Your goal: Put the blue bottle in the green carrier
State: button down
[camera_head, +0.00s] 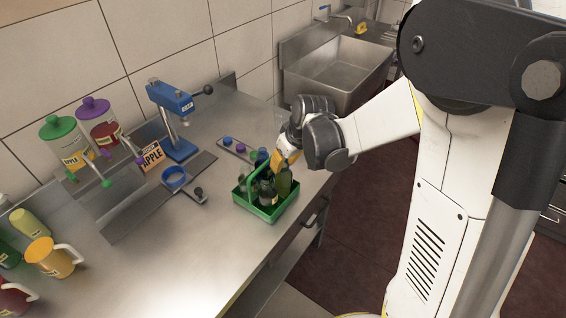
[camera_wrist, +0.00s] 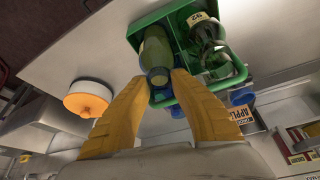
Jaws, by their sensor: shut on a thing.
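The green carrier (camera_head: 268,211) stands on the steel counter near its front edge, with dark bottles in it. It also shows at the top of the wrist view (camera_wrist: 236,72). My gripper (camera_head: 283,160) is over the carrier, its yellow fingers pointing down. In the wrist view the fingertips (camera_wrist: 160,82) close around the neck of a bottle (camera_wrist: 155,48) with an olive-green body and blue at the neck. In the head view this bottle (camera_head: 284,183) is upright at the carrier's right side. Its base is hidden, so I cannot tell whether it touches the carrier floor.
A blue press (camera_head: 172,108) and a blue ring (camera_head: 174,178) stand left of the carrier. A strip with coloured caps (camera_head: 228,141) lies just behind it. Pump jars (camera_head: 62,138) and an orange jug (camera_head: 48,258) are at the left. A sink (camera_head: 340,70) is behind.

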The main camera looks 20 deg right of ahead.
jog(key=shift+f, duration=0.15)
jog(key=c, duration=1.2)
grip_release()
jog(key=shift+o, duration=0.2)
notch_tip(320, 180, up, 9)
jog(key=p, duration=0.6)
jog(key=s+f+m+t+h+b, duration=0.1)
jog(key=s+m+b, duration=0.3)
jog(key=s+b, duration=0.7)
jog(key=s+t, duration=0.1)
jog(key=s, duration=0.7)
jog(key=shift+s+t+h, duration=0.2)
jog(key=shift+t+h, duration=0.1)
jog(key=shift+t, duration=0.1)
